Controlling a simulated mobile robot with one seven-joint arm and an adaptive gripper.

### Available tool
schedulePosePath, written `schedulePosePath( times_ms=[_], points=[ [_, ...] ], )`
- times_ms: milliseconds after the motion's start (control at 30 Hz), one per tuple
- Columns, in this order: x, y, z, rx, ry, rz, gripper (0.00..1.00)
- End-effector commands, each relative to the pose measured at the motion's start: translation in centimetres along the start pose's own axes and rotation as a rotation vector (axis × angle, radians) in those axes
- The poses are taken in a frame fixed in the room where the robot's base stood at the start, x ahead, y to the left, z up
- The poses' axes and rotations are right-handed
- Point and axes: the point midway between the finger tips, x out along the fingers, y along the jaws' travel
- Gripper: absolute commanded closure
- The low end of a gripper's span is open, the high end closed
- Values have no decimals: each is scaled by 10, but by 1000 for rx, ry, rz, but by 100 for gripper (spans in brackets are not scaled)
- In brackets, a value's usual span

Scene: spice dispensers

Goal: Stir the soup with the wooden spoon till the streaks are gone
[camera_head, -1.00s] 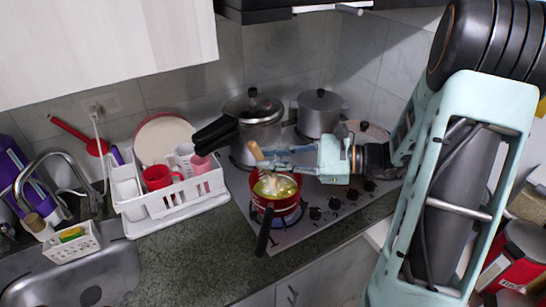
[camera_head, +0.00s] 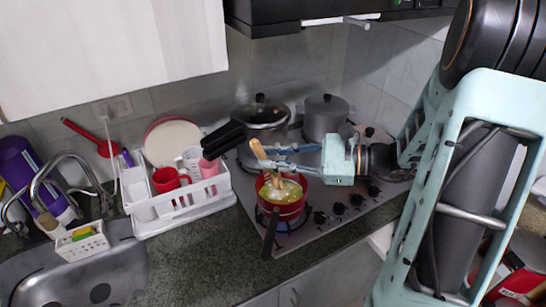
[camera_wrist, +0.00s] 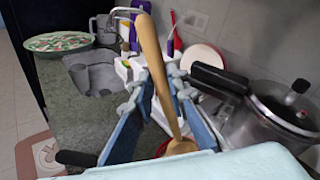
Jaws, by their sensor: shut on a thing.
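The wooden spoon (camera_head: 259,149) is in my gripper (camera_head: 268,157), with its handle top sticking up past the fingers. It is tilted, and its lower end reaches into the red pot (camera_head: 283,211). The soup (camera_head: 288,190) in the pot is yellow-green with paler patches; I cannot tell clearly whether streaks are left. In the wrist view the spoon (camera_wrist: 157,62) runs between the two fingers of my gripper (camera_wrist: 160,92), its bowl low in the picture. The wrist view hides most of the pot.
A large pressure cooker (camera_head: 262,122) stands behind the red pot, with its black handle pointing left. A second grey pot (camera_head: 326,117) is at the back of the stove (camera_head: 345,210). A white dish rack (camera_head: 185,214) stands left of the stove. The counter (camera_head: 190,255) in front is clear.

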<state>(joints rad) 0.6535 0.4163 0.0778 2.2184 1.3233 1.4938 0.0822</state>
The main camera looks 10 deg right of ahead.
Motion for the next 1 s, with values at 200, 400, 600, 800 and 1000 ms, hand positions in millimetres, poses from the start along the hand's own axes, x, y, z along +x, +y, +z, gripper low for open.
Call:
schedulePosePath(
  times_ms=[200,400,600,800,1000],
  points=[
    [-3,-9,20,-2,1,0,100],
    [-6,-16,35,-5,0,0,100],
    [-8,-20,44,-2,0,0,100],
    [-8,-20,44,-1,0,0,100],
    [-8,-20,44,-1,0,0,100]
  ],
)
